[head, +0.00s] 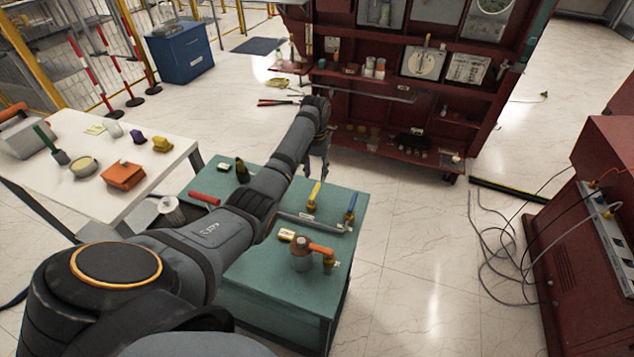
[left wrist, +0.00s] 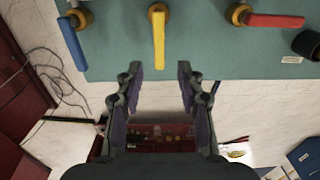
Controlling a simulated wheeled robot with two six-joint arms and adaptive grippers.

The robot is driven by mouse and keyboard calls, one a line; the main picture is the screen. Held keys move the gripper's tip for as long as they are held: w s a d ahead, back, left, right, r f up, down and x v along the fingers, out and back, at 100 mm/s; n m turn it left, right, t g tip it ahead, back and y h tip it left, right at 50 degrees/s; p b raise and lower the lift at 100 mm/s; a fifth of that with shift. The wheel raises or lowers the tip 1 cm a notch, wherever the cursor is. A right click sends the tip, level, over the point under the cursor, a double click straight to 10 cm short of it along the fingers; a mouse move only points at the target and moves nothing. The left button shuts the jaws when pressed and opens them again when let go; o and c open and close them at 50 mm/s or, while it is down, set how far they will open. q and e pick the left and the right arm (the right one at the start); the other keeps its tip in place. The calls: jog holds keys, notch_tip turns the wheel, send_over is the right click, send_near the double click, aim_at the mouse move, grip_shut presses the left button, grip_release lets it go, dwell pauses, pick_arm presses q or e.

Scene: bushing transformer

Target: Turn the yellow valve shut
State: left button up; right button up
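The yellow valve (head: 314,194) stands on the teal bench between the red-handled valve (head: 204,198) and the blue-handled valve (head: 351,209). In the left wrist view its yellow handle (left wrist: 158,42) points straight down the picture, toward my gripper. The blue handle (left wrist: 72,43) points much the same way, and the red handle (left wrist: 273,20) lies sideways. My left gripper (head: 318,162) is past the bench's far edge. In the left wrist view the left gripper (left wrist: 160,70) is open and empty, its fingers either side of the handle's line. I cannot tell its depth from the handle. My right gripper is not in view.
The teal bench (head: 265,278) also holds an orange-handled item (head: 303,255) near the front. A white table (head: 75,195) with several objects stands left. A dark red shelf unit (head: 400,150) stands beyond my gripper. Cables (head: 490,240) lie on the floor at right.

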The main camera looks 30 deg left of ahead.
aim_at(316, 188)
pick_arm(q)
notch_tip(316, 188, down, 5)
jog(key=shift+w+d+r, duration=0.1)
jog(key=shift+f, duration=0.65)
jog(key=shift+c, duration=0.2)
jog(key=c, duration=0.7)
grip_shut()
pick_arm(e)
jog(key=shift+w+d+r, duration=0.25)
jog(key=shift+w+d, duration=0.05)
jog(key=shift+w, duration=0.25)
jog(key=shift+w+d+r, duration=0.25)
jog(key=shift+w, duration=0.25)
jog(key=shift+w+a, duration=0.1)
